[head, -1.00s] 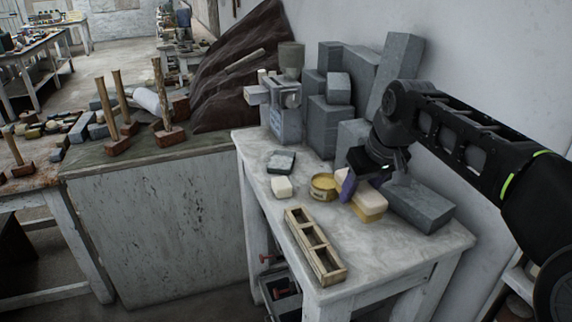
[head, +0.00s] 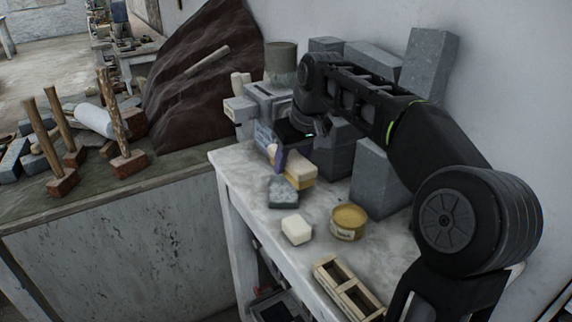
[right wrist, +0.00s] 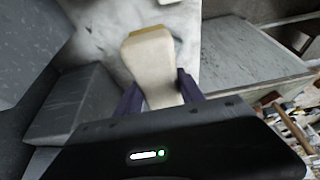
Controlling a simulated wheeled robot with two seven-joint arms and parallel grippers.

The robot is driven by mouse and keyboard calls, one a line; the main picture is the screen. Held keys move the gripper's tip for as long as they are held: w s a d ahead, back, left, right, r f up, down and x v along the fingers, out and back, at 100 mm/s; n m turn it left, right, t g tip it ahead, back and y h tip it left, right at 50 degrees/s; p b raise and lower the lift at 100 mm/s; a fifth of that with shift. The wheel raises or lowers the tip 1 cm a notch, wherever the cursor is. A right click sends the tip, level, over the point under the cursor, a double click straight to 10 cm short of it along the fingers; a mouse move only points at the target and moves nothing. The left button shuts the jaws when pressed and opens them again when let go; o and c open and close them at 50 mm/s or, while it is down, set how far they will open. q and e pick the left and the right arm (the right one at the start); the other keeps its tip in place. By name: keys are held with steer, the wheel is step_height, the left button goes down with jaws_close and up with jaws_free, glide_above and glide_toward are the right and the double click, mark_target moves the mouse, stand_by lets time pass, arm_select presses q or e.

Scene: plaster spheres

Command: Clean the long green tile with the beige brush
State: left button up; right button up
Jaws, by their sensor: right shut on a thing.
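My right gripper (head: 292,150), with purple fingers, is shut on the beige brush (head: 301,167) above the left back part of the marble-topped table. In the right wrist view the brush's pale beige body (right wrist: 152,70) sits between the two fingers, its yellowish end away from the gripper. A small dark grey-green slab (head: 283,192) lies on the table just in front of the brush; I cannot tell whether it is the green tile, or whether the brush touches anything. No clearly long green tile shows. My left gripper is out of view.
A cream block (head: 296,229), a yellow tin (head: 348,221) and a wooden divided box (head: 348,288) stand on the marble table (head: 252,172). Grey stone blocks (head: 428,72) crowd the wall side. Mallets (head: 124,160) stand on the bench at left.

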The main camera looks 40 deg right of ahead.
mark_target(286, 193)
steer(key=shift+w+r, duration=0.2)
steer(key=shift+w, duration=0.25)
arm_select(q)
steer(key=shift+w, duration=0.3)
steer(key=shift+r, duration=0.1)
arm_select(e)
steer(key=shift+s, duration=0.2)
